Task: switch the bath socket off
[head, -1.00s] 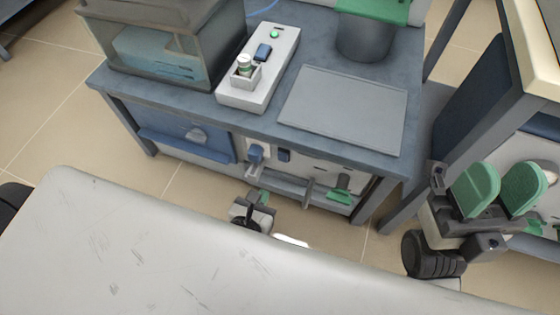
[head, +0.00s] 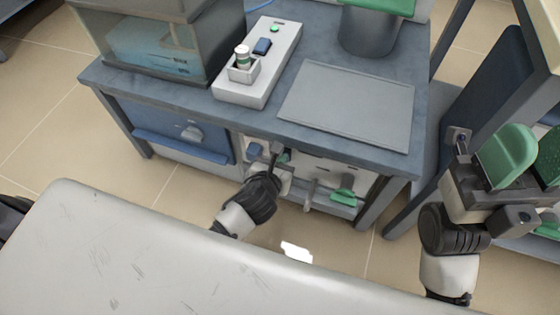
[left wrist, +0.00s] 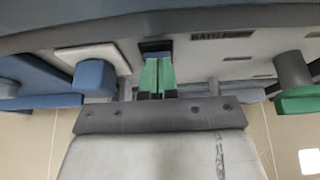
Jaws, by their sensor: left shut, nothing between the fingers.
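Under the bench top, the front panel carries a white socket with a blue plug (head: 254,150) in it. In the left wrist view the plug (left wrist: 95,76) sits left of my fingers. A small dark switch (left wrist: 155,45) shows directly beyond my green fingertips; its lower part is hidden by them. I cannot tell whether they touch or which way it is tipped. My left gripper (head: 281,155) is shut and empty, at the panel right of the plug. It also shows in the left wrist view (left wrist: 157,77). My right gripper (head: 530,160) is open at the right, away from the panel.
On the bench stand a water-filled tank (head: 150,45), a white box (head: 265,85) with a blue switch and green light, a grey plate (head: 347,105) and a grey pot (head: 368,32). A green handle (head: 342,197) juts from the panel at right. A pale surface (head: 120,255) fills the foreground.

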